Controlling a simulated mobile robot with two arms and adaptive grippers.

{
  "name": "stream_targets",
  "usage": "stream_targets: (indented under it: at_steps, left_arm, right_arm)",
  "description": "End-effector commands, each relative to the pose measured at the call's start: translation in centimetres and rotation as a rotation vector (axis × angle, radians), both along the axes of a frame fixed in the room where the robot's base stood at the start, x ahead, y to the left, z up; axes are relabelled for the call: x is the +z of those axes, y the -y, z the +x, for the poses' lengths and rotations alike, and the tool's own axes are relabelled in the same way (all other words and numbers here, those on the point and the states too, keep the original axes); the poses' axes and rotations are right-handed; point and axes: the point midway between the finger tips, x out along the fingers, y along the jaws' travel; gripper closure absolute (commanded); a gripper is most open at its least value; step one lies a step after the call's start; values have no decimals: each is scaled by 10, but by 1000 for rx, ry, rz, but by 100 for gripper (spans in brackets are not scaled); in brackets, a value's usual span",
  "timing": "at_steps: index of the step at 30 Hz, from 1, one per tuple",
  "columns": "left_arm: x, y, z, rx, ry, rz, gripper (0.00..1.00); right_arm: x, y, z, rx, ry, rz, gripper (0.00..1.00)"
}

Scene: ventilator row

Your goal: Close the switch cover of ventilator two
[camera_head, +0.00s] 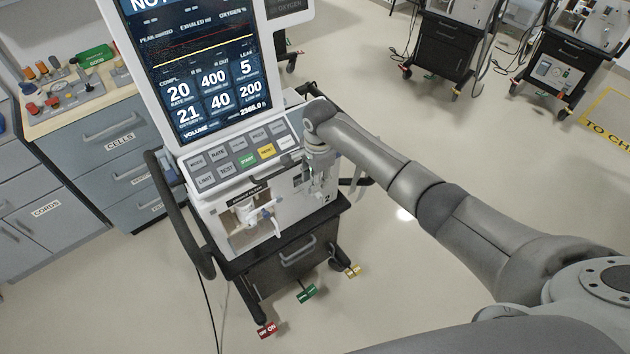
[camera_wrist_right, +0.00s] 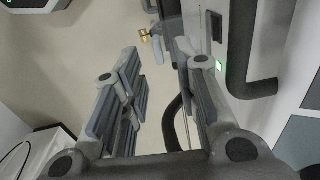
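A ventilator (camera_head: 222,182) with a large lit screen and a button panel stands close in front of me in the head view. A small dark part (camera_wrist_right: 216,26) and a green patch (camera_wrist_right: 219,66) show beyond the right finger. I cannot make out the switch cover or its state. My left gripper is in neither view.
A black handle bar (camera_head: 190,215) curves along the ventilator's left side. Red, green (camera_head: 308,292) and yellow (camera_head: 352,271) tags mark its casters. A cabinet (camera_head: 110,140) with parts on top stands at left. Other carts (camera_head: 450,50) stand at back right. Floor between is clear.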

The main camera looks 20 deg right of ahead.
Motion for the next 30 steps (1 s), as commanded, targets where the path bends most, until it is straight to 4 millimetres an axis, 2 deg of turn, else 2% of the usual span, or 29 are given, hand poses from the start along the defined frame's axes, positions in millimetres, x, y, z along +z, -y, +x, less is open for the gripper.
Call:
stream_targets:
  at_steps: [3, 7, 19, 26, 30]
  left_arm:
    - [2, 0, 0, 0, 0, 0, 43]
    - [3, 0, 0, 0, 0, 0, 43]
    - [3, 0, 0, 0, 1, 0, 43]
    - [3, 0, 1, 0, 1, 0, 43]
    - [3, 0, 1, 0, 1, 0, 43]
  right_arm:
    - [-15, 0, 1, 1, -3, -1, 71]
    - [-25, -1, 1, 1, -1, 1, 71]
    - [-31, -1, 2, 2, 0, 0, 71]
    - [-30, -1, 2, 2, 0, 0, 100]
    - [-30, -1, 2, 2, 0, 0, 100]
